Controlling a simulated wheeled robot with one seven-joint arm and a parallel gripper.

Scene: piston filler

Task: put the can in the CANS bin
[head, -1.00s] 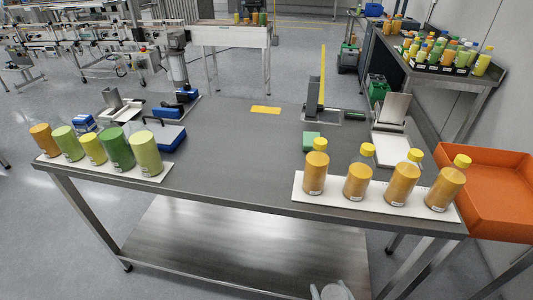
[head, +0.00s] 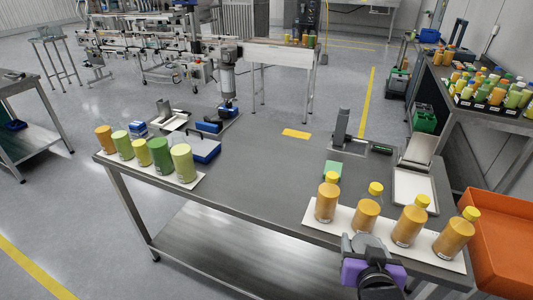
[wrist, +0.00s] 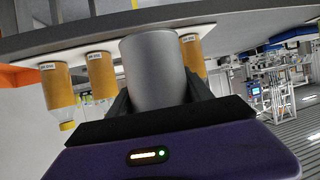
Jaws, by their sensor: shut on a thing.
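A plain grey can (wrist: 155,72) stands out between the fingers of my gripper (wrist: 158,98) in the wrist view, with a finger on each side of it. My gripper (head: 368,246) is shut on the can. In the head view, the gripper is low in the picture, at the table's front edge by the right-hand bottles, and the grey can (head: 362,243) shows only partly. An orange bin (head: 500,258) sits at the right end of the table. I see no CANS lettering on it, and no bin marked CANS can be made out.
Several orange bottles with yellow caps (head: 410,226) stand on a white strip close to the gripper. Several capless coloured containers (head: 160,156) stand on another strip at the left. The middle of the grey table (head: 265,165) is clear. A lower shelf (head: 230,240) lies beneath.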

